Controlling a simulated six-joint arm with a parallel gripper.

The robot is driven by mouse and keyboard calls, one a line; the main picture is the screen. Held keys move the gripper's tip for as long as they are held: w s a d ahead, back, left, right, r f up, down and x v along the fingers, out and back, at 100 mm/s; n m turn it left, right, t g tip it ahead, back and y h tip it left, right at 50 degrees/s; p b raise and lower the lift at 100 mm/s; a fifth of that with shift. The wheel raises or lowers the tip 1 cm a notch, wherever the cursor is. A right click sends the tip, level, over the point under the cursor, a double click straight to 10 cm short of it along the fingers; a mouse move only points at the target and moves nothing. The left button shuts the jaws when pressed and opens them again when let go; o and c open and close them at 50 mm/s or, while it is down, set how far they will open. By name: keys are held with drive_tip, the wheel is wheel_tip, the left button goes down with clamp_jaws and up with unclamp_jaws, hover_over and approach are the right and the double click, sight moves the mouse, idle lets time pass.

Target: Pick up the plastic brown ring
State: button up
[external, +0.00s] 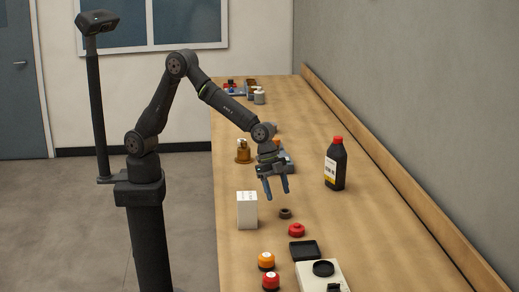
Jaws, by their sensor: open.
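The brown ring (285,213) is a small, dark brown ring lying flat on the wooden bench, just right of a white box. My gripper (277,196) is open and empty, pointing down, with its two dark fingers apart. In the picture its fingertips are just above and slightly left of the ring. I cannot tell the exact height of the fingertips above the bench. Nothing hides the ring.
A white box (247,210) stands left of the ring. A red knob (297,230) and a black tray (304,251) are in front. A dark bottle (336,164) with a red cap stands back right. Orange (266,261) and red (271,281) capped jars stand at the near left edge.

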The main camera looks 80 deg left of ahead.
drive_tip(key=shift+w+x, duration=0.2)
drive_tip(key=shift+x, duration=1.5)
drive_tip(key=shift+w+x, duration=0.15)
drive_tip(key=shift+x, duration=1.55)
drive_tip(key=shift+a, duration=0.1)
drive_tip(key=c, duration=1)
